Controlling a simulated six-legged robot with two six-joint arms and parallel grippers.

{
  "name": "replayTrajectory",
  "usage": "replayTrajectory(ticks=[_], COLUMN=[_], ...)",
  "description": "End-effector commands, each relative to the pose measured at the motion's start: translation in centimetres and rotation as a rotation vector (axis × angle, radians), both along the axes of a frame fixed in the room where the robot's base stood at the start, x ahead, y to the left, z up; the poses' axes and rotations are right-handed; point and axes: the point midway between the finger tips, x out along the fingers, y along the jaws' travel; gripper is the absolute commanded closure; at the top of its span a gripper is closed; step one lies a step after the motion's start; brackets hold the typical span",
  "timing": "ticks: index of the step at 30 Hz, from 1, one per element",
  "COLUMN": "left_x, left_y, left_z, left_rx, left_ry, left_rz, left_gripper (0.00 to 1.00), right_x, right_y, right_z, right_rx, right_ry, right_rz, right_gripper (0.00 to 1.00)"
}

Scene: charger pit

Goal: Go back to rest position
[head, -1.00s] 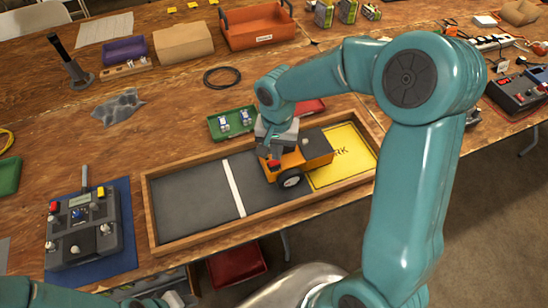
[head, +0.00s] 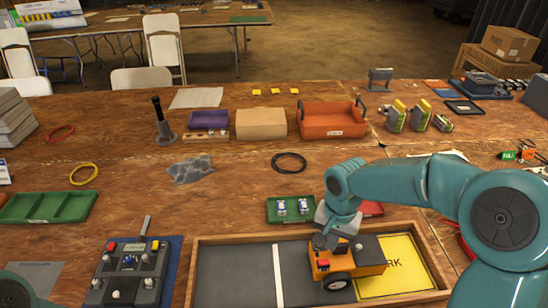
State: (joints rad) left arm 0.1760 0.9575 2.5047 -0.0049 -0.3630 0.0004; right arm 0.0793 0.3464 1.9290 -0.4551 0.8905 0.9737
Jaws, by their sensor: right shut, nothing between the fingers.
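My right gripper (head: 322,243) is shut and empty. It points down at the left end of the orange cart (head: 369,257), just behind the cart's red button (head: 323,265) in the picture. I cannot tell whether it touches the cart. The cart has black wheels and stands in the wood-framed tray (head: 210,239), partly over the yellow parking area (head: 405,270). My right arm comes in from the right, over the tray's right side. Only a bit of my left arm shows at the lower left corner, and its gripper is out of view.
A control box (head: 128,262) with a lever stands left of the tray. A green tray with small parts (head: 291,209) and a red one (head: 371,208) lie behind it. An orange bin (head: 333,120), a cardboard-coloured box (head: 261,124) and a black cable ring (head: 289,162) are further back.

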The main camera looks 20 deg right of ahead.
Motion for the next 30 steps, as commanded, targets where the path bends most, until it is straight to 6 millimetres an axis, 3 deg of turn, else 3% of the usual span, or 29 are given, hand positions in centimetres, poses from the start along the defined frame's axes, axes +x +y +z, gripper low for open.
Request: replayTrajectory(ticks=[4, 8, 12, 15, 18, 21, 25, 30], left_x=[0.0, 0.0, 0.0, 0.0, 0.0, 0.0, 0.0, 0.0], left_y=[0.0, 0.0, 0.0, 0.0, 0.0, 0.0, 0.0, 0.0], left_z=[0.0, 0.0, 0.0, 0.0, 0.0, 0.0, 0.0, 0.0], left_rx=[0.000, 0.000, 0.000, 0.000, 0.000, 0.000, 0.000, 0.000], left_ry=[0.000, 0.000, 0.000, 0.000, 0.000, 0.000, 0.000, 0.000], left_rz=[0.000, 0.000, 0.000, 0.000, 0.000, 0.000, 0.000, 0.000], left_gripper=[0.71, 0.71, 0.71, 0.71, 0.71, 0.71, 0.71, 0.71], right_x=[-0.3, -3.7, -10.2, -15.4, -18.5, -18.5, -16.0, -14.7], right_y=[0.0, 1.8, 7.1, 11.7, 14.6, 15.5, 15.0, 14.8], right_z=[-1.3, -6.8, -14.7, -19.4, -21.8, -22.8, -23.0, -23.1], right_rx=[0.003, 0.032, 0.185, 0.336, 0.420, 0.416, 0.352, 0.320], right_ry=[0.033, 0.202, 0.354, 0.355, 0.258, 0.108, -0.071, -0.142], right_rz=[0.001, 0.029, 0.102, 0.196, 0.289, 0.382, 0.490, 0.574], right_gripper=[1.00, 1.00, 1.00, 1.00, 1.00, 1.00, 1.00, 1.00])
